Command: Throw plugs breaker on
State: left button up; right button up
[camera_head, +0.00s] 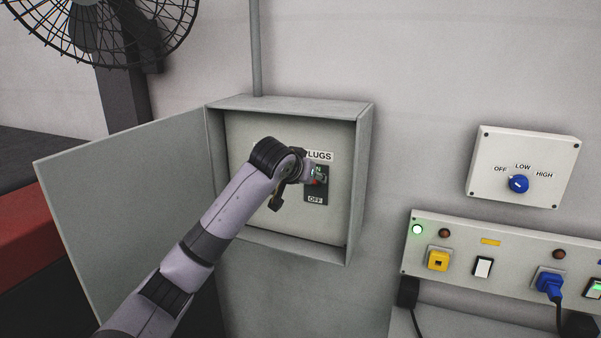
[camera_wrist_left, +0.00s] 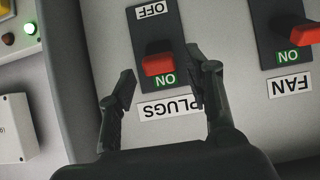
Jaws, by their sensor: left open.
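The plugs breaker (camera_head: 316,190) is on the panel inside the open grey box (camera_head: 360,180), under the PLUGS label (camera_head: 321,156). In the left wrist view, which is upside down, its red lever (camera_wrist_left: 158,64) lies close beside the green ON label (camera_wrist_left: 165,81), away from the OFF label (camera_wrist_left: 152,11). My left gripper (camera_head: 309,173) is at the breaker and partly hides it in the head view. Its open fingers (camera_wrist_left: 161,72) are on either side of the lever's ON end, with gaps visible. My right gripper is not in view.
The fan breaker (camera_wrist_left: 285,30) is close beside it, its red lever near ON. The box door (camera_head: 130,210) stands open at left. A socket panel (camera_head: 510,245) with a lit green lamp (camera_head: 417,229) and a dial box (camera_head: 522,168) are on the wall at right.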

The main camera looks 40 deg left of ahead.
pick_arm(q)
jog(key=v, duration=1)
jog(key=shift+s, duration=0.1)
